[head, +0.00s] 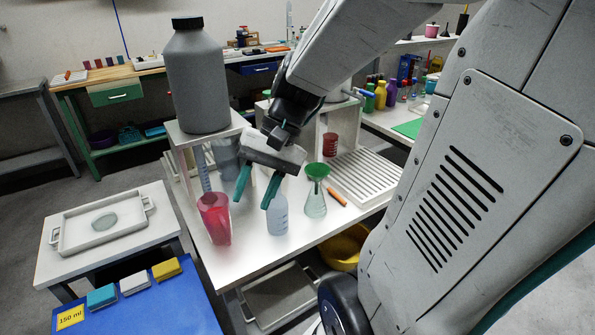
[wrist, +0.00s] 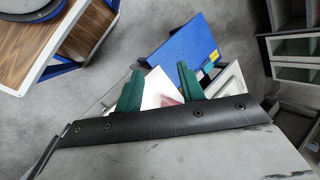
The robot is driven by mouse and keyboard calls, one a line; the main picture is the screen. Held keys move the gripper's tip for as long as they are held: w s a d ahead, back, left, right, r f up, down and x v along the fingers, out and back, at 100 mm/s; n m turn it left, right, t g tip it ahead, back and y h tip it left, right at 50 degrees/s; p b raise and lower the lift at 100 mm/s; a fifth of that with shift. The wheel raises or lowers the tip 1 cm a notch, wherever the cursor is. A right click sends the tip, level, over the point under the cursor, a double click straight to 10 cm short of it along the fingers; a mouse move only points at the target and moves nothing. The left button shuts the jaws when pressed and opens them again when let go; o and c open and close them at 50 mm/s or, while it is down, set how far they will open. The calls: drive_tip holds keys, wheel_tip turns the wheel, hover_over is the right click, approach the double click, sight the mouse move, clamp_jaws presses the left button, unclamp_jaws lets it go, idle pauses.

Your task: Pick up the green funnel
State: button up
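The green funnel (head: 316,171) sits in the mouth of a clear conical flask (head: 315,202) on the white table, right of my gripper in the head view. My gripper (head: 252,203) has two green fingers, spread apart with nothing visible between them. It hangs above the table, to the left of the funnel, in front of or over a pale squeeze bottle (head: 277,215); the exact depth is hard to tell. The wrist view shows the open fingers (wrist: 160,80) too, with a pinkish object (wrist: 168,99) partly hidden behind the gripper. The funnel does not show in the wrist view.
A red beaker (head: 214,220) stands left of the bottle. A large grey bottle (head: 198,80) stands on a raised stand behind. An orange marker (head: 336,197) and a white slatted rack (head: 367,178) lie right of the flask. A red container (head: 330,145) stands behind the funnel.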

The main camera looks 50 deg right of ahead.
drive_tip(key=w+d+f+m+t+y, duration=0.2)
drive_tip(key=w+d+f+m+t, duration=0.15)
drive_tip(key=w+d, duration=0.2)
drive_tip(key=m+t+h, duration=0.4)
drive_tip(key=m+t, duration=0.6)
drive_tip(key=m, duration=0.5)
approach(316, 178)
drive_tip(key=w, duration=0.3)
drive_tip(key=shift+g, duration=0.25)
drive_tip(key=x, duration=0.7)
drive_tip(key=shift+w+a+f, duration=0.1)
drive_tip(key=shift+w+a, duration=0.1)
clamp_jaws()
